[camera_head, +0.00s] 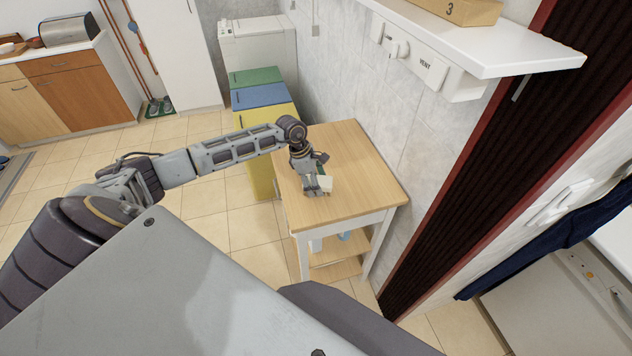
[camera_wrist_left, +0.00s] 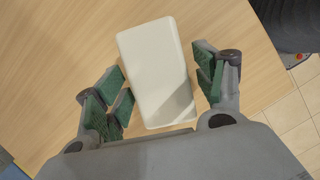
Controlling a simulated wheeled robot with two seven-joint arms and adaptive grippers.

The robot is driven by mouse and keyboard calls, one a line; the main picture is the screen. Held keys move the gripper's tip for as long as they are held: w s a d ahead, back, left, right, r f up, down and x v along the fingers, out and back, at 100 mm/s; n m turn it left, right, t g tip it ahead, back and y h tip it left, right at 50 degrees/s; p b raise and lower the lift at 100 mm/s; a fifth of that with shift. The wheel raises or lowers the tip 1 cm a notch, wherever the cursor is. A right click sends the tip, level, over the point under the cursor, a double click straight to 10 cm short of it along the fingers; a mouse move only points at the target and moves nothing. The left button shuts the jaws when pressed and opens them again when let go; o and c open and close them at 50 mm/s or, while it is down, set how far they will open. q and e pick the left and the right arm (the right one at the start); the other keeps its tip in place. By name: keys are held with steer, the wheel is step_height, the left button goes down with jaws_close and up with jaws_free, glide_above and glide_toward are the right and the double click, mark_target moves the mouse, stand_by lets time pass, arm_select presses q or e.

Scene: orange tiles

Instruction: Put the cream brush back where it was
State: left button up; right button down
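The cream brush (camera_wrist_left: 155,62) shows in the left wrist view as a pale rectangular block over the wooden tabletop. In the head view it is a small pale patch (camera_head: 325,184) beside my left gripper. My left gripper (camera_head: 315,187) is over the small wooden table (camera_head: 360,165). In the left wrist view my left gripper (camera_wrist_left: 162,95) is open, with its green-padded fingers on both sides of the brush. Gaps show between the pads and the brush. I cannot tell whether the brush rests on the tabletop. My right gripper is not in view.
A white shelf (camera_head: 480,42) with a numbered box (camera_head: 458,10) hangs on the wall at the right. Coloured bins (camera_head: 262,97) stand behind the table. Items lie on its lower shelf (camera_head: 335,270). The tabletop around the brush is mostly clear.

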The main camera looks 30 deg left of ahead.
arm_select(q)
steer(key=shift+r, duration=0.1)
stand_by(0.3)
steer(key=shift+r, duration=0.15)
steer(key=b+v, duration=0.2)
steer(key=v, duration=0.8)
steer(key=shift+a+r, duration=0.15)
steer(key=shift+r, duration=0.05)
steer(key=shift+s+a+r, duration=0.15)
steer(key=shift+r, duration=0.45)
stand_by(1.1)
